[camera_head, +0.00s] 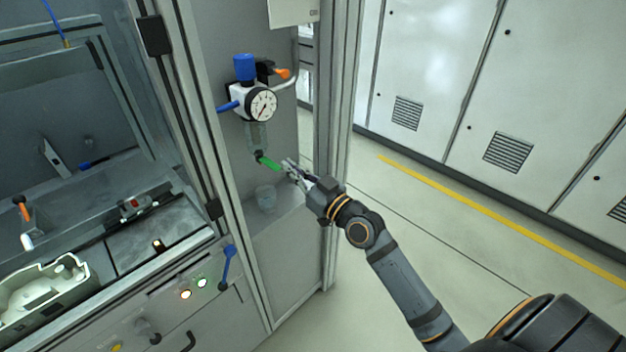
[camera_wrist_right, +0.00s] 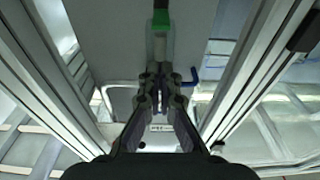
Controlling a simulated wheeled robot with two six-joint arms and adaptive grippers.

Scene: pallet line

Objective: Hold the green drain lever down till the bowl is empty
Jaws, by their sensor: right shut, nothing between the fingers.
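The green drain lever (camera_head: 270,163) sticks out to the right from a dark fitting under the clear bowl (camera_head: 257,136) of the air regulator (camera_head: 250,102). Its green part also shows in the right wrist view (camera_wrist_right: 159,20), just beyond the fingertips. My right gripper (camera_head: 287,167) is shut and empty, its tips close to the lever's outer end. I cannot tell whether they touch it. It also shows shut in the right wrist view (camera_wrist_right: 160,72). The liquid level in the bowl is too small to read. My left gripper is out of view.
A clear cup (camera_head: 266,197) stands on a ledge below the lever. A blue knob (camera_head: 244,68) and a round gauge (camera_head: 263,104) sit above the bowl. A metal post (camera_head: 337,120) stands close to the right. Open floor lies beyond it.

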